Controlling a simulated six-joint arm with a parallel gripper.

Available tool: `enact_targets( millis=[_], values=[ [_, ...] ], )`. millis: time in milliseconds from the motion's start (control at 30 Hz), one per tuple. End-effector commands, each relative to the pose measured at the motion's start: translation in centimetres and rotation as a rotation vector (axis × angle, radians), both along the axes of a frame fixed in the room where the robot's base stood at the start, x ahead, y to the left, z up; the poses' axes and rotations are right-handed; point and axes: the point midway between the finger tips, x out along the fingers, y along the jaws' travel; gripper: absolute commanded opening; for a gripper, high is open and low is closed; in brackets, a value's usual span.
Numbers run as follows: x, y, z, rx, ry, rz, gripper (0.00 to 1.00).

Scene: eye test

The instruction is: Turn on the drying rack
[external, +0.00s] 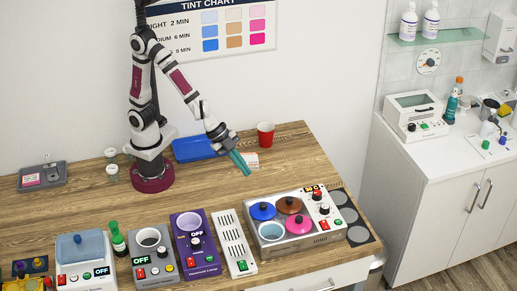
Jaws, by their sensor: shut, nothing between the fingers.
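A narrow white slotted unit (233,236), which looks like the drying rack, lies near the front of the wooden table. It has dark slots along its top and a green button (242,266) at its front end. I cannot tell from the picture whether it is on. My gripper (244,169) has teal fingers, is shut and empty, and hangs over the table behind the slotted unit, apart from it.
A purple device (184,255) reading OFF stands left of the slotted unit. A steel warmer (318,237) with coloured lidded pots stands to its right. A red cup (265,134) and blue tray (190,150) are at the back. The table's middle is clear.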

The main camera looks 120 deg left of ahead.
Motion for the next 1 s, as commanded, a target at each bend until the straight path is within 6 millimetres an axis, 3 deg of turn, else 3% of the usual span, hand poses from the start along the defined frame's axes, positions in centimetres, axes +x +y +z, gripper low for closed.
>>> enact_targets(
  millis=[33,100,200,300,433,767,1000],
  values=[
    [2.1,-2.4,-1.3,-0.065,-0.034,-0.070,0.00],
    [4.1,-6.2,-2.7,-0.183,-0.076,-0.174,0.00],
    [5.0,-10.8,-4.3,-0.341,-0.085,-0.291,0.00],
    [4.8,-13.5,-5.2,-0.449,-0.071,-0.358,0.00],
    [4.5,-14.7,-5.5,-0.500,-0.063,-0.388,0.00],
    [4.8,-15.0,-5.8,-0.501,-0.064,-0.388,0.00],
    [7.2,-17.5,-8.6,-0.499,-0.061,-0.388,0.00]
  ],
)
